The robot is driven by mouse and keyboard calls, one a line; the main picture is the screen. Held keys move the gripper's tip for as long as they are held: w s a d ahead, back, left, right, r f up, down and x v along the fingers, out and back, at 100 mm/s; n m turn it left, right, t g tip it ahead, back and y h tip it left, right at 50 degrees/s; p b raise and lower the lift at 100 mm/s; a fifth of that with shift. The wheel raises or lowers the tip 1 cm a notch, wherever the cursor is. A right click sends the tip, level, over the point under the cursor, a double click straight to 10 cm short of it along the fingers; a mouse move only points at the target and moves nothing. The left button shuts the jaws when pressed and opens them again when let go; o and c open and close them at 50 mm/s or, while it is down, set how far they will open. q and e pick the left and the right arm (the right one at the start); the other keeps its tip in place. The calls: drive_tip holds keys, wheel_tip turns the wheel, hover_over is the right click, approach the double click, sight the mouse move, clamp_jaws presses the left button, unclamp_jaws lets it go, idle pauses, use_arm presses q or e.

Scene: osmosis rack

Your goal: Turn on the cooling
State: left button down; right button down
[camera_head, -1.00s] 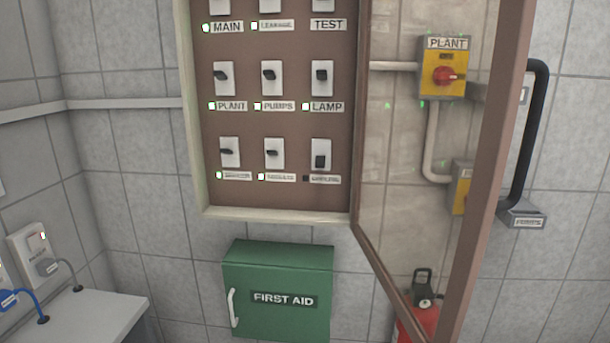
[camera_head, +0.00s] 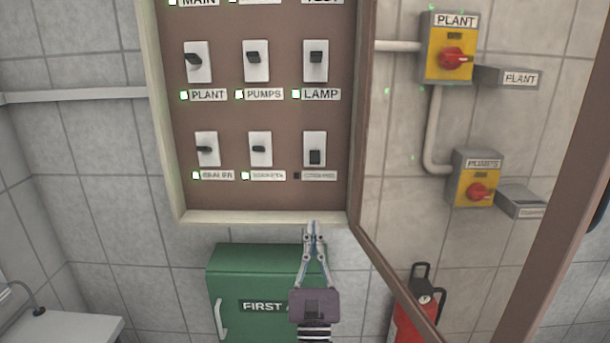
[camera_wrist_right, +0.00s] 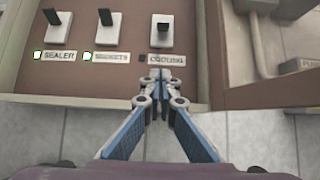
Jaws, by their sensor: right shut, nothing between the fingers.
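The cooling switch (camera_head: 315,150) is the right one in the bottom row of the brown switch panel (camera_head: 228,198); its black lever points down. In the right wrist view the switch (camera_wrist_right: 160,32) stands above a label reading COOLING (camera_wrist_right: 167,59), and the small lamp left of the label is dark. My right gripper (camera_head: 313,228) is shut and empty, just below the panel at its lower frame edge. In the wrist view its fingertips (camera_wrist_right: 160,74) appear just below the COOLING label. My left gripper is not in view.
The open glass door (camera_head: 362,238) of the panel stands to the right of my gripper. A green first aid box (camera_head: 235,275) hangs below, partly behind my gripper. Yellow isolators (camera_head: 437,65) and a fire extinguisher (camera_head: 408,315) are on the right. Neighbouring switches (camera_head: 259,148) sit left of cooling.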

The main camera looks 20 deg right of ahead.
drive_tip(key=shift+s+r, duration=0.1)
drive_tip(key=p, duration=0.5)
approach(313, 168)
drive_tip(key=x, duration=0.5)
drive_tip(key=shift+d+r, duration=0.1)
drive_tip(key=shift+r, duration=0.1)
drive_tip(key=shift+s+a+r+p, duration=0.1)
drive_tip(key=shift+s+r+p, duration=0.15)
drive_tip(key=shift+r+p, duration=0.3)
drive_tip(key=shift+s+a+r+p, duration=0.1)
drive_tip(key=shift+s+r+p, duration=0.2)
drive_tip(key=shift+r+p, duration=0.3)
drive_tip(key=shift+s+r+p, duration=0.25)
drive_tip(key=shift+p, duration=0.1)
drive_tip(key=shift+s+a+r+b, duration=0.1)
drive_tip(key=shift+b, duration=0.2)
